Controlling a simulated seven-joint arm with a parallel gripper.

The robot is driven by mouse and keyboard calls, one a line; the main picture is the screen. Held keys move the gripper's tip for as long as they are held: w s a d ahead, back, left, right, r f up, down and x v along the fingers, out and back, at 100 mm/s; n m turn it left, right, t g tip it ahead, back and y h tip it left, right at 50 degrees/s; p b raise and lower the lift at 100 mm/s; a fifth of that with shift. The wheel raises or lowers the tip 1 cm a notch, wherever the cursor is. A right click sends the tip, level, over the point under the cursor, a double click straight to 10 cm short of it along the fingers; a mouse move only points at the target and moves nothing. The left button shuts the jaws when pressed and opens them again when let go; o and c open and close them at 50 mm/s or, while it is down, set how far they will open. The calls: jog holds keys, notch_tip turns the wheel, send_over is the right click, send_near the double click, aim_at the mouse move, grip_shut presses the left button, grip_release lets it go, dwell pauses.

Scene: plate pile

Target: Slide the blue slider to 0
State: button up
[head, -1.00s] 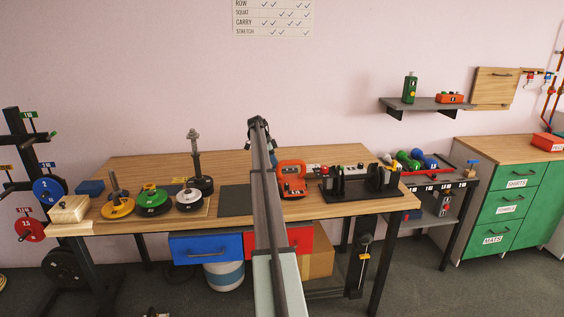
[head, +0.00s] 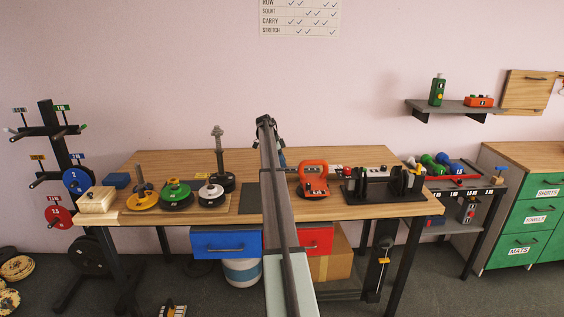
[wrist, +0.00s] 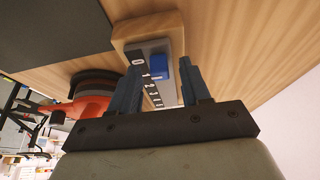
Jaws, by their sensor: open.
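The blue slider (wrist: 158,68) sits on a grey scale plate (wrist: 151,47) on a wooden block (wrist: 123,32) in the wrist view. White numbers run down the plate from 0, and the slider lies beside the 0 and 1 marks; its exact reading is hard to tell. My gripper (wrist: 163,66) is open, one dark blue finger on each side of the slider in the picture. Whether either finger touches it I cannot tell. In the head view my arm hides the slider and most of the gripper.
An orange-red kettlebell-like object (head: 313,178) stands right of my arm, beside a black rack (head: 384,185). Weight plates on stands (head: 175,193) and a wooden box (head: 97,200) are to the left. A dark mat (head: 248,200) lies on the wooden bench (head: 340,156).

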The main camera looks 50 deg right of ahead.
jog(key=v, duration=1.4)
dwell(0.4)
